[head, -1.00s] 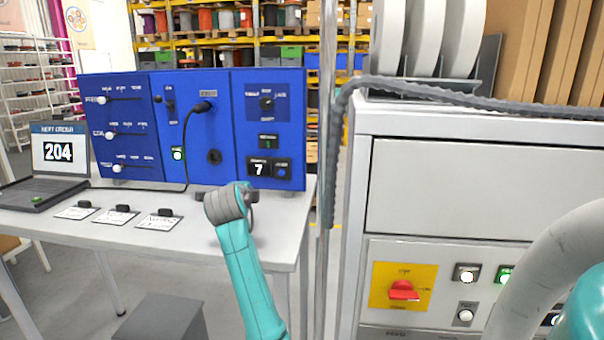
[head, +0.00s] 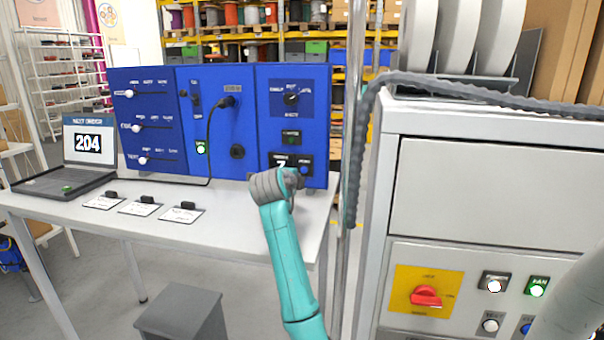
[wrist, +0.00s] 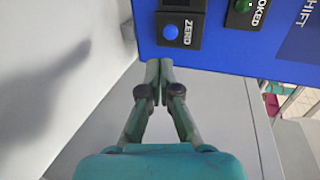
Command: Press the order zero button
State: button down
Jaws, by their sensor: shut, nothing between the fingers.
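The zero button is a round blue cap (wrist: 170,32) on a black plate labelled ZERO in the wrist view. In the head view it shows small and blue (head: 304,170) at the lower right of the blue panel (head: 250,110), beside a display showing 7 (head: 281,164). My gripper (wrist: 160,66) is shut and empty. In the wrist view its fingertips are close to the panel's edge, just below the button and slightly left of it; I cannot tell whether they touch. In the head view my grey wrist mostly hides the gripper.
The panel stands on a white table (head: 235,227) with several tagged cards (head: 140,208) and a laptop (head: 87,150) reading 204.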

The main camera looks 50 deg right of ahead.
aim_at(304, 171)
jog(key=x, duration=0.5)
jog(key=r+x, duration=0.1)
jog(key=x, duration=0.2)
jog(key=shift+w+d+f, duration=0.1)
jog(key=shift+w+d, duration=0.05)
jog(key=shift+w, duration=0.05)
jog(key=shift+w+d, duration=0.2)
jog(key=shift+d, duration=0.3)
jog(key=shift+d, duration=0.1)
